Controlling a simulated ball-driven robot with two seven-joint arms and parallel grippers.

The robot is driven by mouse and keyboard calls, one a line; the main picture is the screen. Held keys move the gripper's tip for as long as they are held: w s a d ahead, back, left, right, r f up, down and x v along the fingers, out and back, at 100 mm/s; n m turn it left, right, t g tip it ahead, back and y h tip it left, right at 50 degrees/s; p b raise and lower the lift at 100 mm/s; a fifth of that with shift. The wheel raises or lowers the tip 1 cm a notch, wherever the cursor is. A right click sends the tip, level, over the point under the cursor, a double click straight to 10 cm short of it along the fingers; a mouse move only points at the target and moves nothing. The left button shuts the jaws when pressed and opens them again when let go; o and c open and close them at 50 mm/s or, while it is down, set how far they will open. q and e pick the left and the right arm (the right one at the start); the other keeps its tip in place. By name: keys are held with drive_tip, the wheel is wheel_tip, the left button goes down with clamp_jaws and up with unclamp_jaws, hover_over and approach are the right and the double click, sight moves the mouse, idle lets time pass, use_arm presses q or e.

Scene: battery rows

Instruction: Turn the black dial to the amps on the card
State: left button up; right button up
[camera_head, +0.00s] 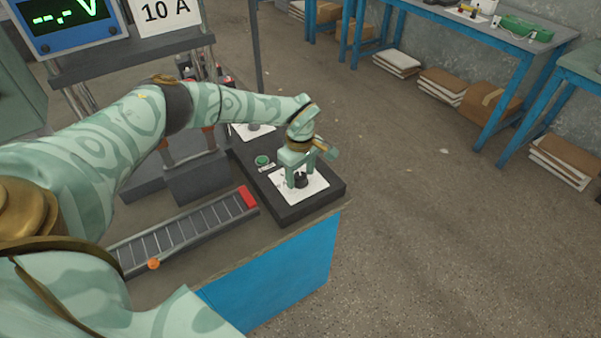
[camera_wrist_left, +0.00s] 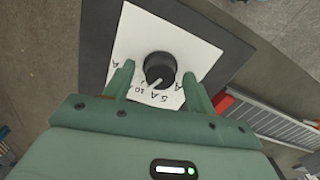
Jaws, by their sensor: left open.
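The black dial (camera_head: 301,182) stands on a white scale plate (camera_head: 317,186) on a dark panel at the bench corner. The card (camera_head: 167,12) at the upper left reads "10 A". My left gripper (camera_head: 300,176) is over the dial, fingers pointing down on either side. In the left wrist view the dial (camera_wrist_left: 159,68) sits between the two open fingers (camera_wrist_left: 158,76), with gaps showing beside it. A pale pointer mark on the dial points down-left, near the "10" lettering; its exact alignment is unclear. Part of the scale is hidden by the gripper. My right gripper is not in view.
A green button (camera_head: 262,160) is on the same panel, left of the dial. A grey ribbed strip with a red end (camera_head: 247,197) and an orange knob (camera_head: 153,264) lies in front. The blue display (camera_head: 68,22) shows "--.- V". Open floor lies right.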

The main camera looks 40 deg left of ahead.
sight(300, 175)
use_arm(q)
wheel_tip(300, 175, up, 16)
drive_tip(key=p, duration=0.4)
